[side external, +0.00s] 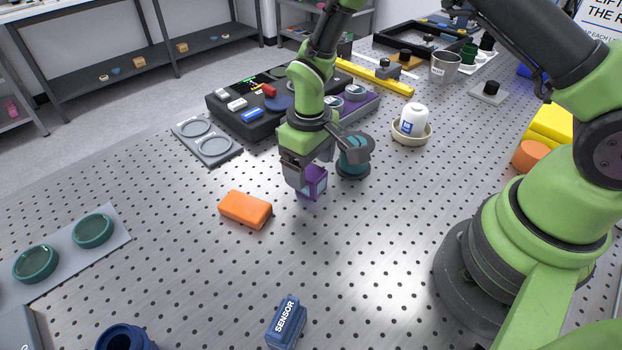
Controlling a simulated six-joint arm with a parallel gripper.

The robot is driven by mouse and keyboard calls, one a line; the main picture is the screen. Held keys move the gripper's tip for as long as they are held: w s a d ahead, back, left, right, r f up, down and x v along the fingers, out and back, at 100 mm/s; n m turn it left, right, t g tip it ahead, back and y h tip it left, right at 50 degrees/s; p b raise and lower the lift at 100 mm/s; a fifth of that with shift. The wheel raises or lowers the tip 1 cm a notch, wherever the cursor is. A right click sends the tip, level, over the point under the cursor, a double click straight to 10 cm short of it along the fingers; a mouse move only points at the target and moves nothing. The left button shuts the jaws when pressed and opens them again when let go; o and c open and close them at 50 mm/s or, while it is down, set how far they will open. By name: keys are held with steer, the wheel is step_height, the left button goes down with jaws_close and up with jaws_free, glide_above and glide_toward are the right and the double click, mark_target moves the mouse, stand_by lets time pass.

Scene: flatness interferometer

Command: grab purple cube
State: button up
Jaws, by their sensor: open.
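The purple cube (315,183) sits on the perforated metal table (370,250) near the middle of the side external view. My gripper (305,180) is directly over and around it, pointing down. The jaws are open, and one finger covers the left part of the cube. The cube's right face and part of its top show. I cannot tell whether either finger touches it.
An orange block (245,209) lies just left of the cube. A teal round part on a dark base (353,160) stands close by on the right. A blue sensor block (286,322) is at the front. The table between them is clear.

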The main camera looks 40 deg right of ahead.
mark_target(309, 171)
steer(key=shift+a+f, duration=0.1)
steer(key=shift+f, duration=1.45)
steer(key=c, duration=1.1)
steer(key=shift+r, duration=0.1)
